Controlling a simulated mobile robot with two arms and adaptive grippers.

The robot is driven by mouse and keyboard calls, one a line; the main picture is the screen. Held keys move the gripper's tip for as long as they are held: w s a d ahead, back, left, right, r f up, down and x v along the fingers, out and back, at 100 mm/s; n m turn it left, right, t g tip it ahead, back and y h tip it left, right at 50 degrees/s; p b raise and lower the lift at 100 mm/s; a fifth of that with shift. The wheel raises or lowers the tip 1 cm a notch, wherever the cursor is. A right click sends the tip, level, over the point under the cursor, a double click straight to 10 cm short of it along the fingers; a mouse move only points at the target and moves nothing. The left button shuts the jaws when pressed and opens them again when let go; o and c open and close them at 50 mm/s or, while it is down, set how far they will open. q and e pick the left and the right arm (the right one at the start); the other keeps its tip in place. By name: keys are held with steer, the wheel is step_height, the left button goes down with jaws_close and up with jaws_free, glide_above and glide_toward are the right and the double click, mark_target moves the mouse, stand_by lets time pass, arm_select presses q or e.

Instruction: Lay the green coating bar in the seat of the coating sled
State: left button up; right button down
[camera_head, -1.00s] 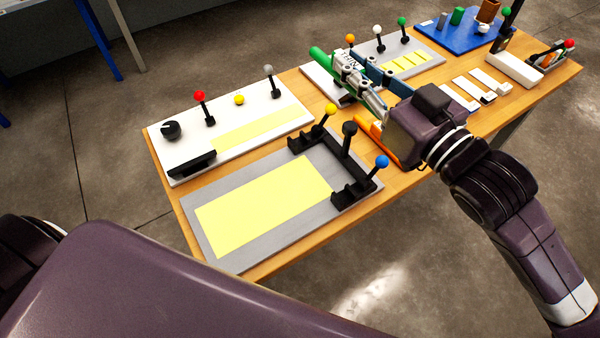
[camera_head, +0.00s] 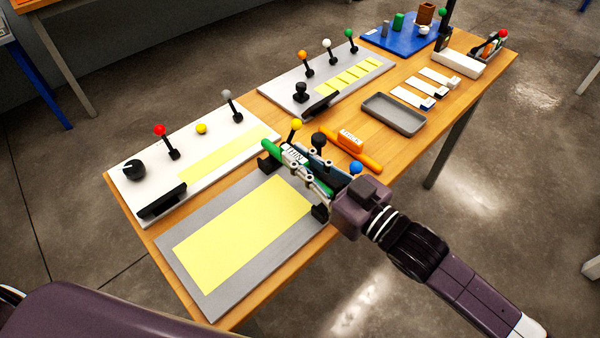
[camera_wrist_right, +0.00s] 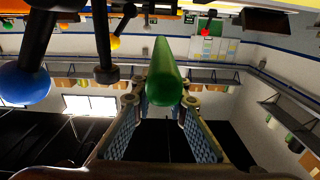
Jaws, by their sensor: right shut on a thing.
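The green coating bar (camera_head: 268,146), with a white THIN label, is held in my right gripper (camera_head: 304,168). In the right wrist view the bar (camera_wrist_right: 165,78) points end-on between the fingers. The coating sled (camera_head: 266,164) is a dark frame at the right end of a grey plate (camera_head: 205,302) with a yellow sheet. It carries yellow, black and blue knobs. The bar and gripper are over the sled and cover most of it, so the seat is hidden. I cannot tell whether the bar touches it. My left gripper is out of view.
An orange bar (camera_head: 369,163) lies on the table just behind the sled. The sled's upright knobs, including the blue one (camera_head: 356,167), crowd the gripper.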

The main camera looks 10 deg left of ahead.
step_height(320, 180, down, 4)
steer(key=shift+f, duration=0.25)
steer(key=shift+f, duration=0.15)
steer(key=c, duration=1.9)
jaws_free()
steer(key=b+v, duration=0.2)
steer(key=v, duration=0.9)
steer(key=shift+s+d, duration=0.1)
steer(key=shift+s, duration=0.05)
steer(key=shift+s+d, duration=0.2)
steer(key=shift+d, duration=0.1)
